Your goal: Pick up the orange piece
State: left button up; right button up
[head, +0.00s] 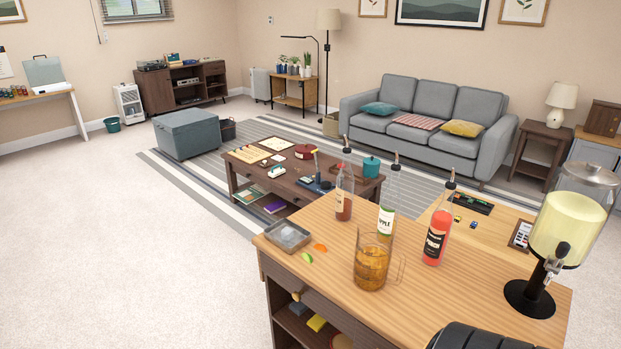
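The orange piece (320,247) is a small flat orange shape lying on the wooden bar counter (330,275), near its left end. A small green piece (307,258) lies just in front and to the left of it. A glass mug of amber drink (372,262) stands to the right, apart from the orange piece. Neither of my grippers shows in the head view.
Bottles with pourers, one amber (344,198), one green-labelled (386,218) and one red (437,235), stand behind the mug. A drink dispenser (567,222) stands at the right. A black ribbed shape (482,337), unclear, is at the bottom edge. Open carpet lies left.

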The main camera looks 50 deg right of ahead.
aim_at(320, 247)
jog(key=i+z, duration=0.2)
jog(key=i, duration=0.3)
jog(key=i+z, duration=0.2)
jog(key=i, duration=0.25)
jog(key=i+j+z, duration=0.25)
jog(key=i, duration=0.25)
jog(key=i+j+z, duration=0.2)
jog(key=i, duration=0.25)
jog(key=i+l, duration=0.05)
jog(key=l, duration=0.05)
